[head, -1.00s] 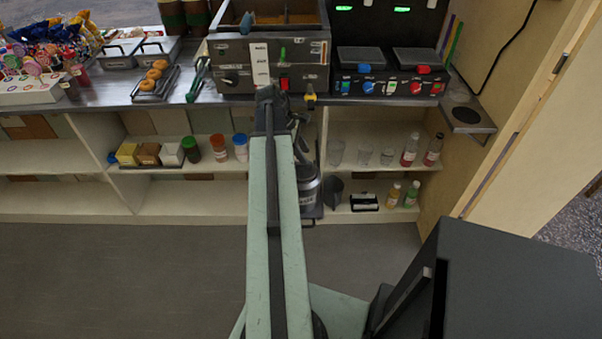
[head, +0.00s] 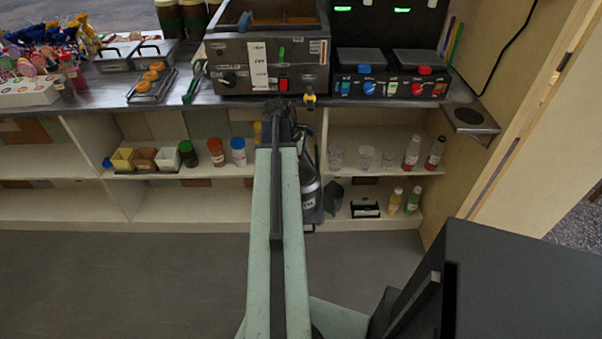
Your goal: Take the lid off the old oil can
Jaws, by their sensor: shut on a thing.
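The old oil can (head: 310,197) is a grey metal can with a pale label. It stands low in front of the shelves, just right of my arm, which hides its left part. My gripper (head: 308,165) hangs down from the dark wrist at the arm's end, right over the can's top. It is small, dark and partly hidden by the arm. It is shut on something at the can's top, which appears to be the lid. The lid itself does not show clearly, and I cannot tell whether it still touches the can.
A dark jug (head: 334,195) stands close right of the can. A black and white box (head: 365,208) and bottles (head: 412,200) are further right. The fryer (head: 268,65) stands on the counter above. The floor (head: 130,280) at left is clear.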

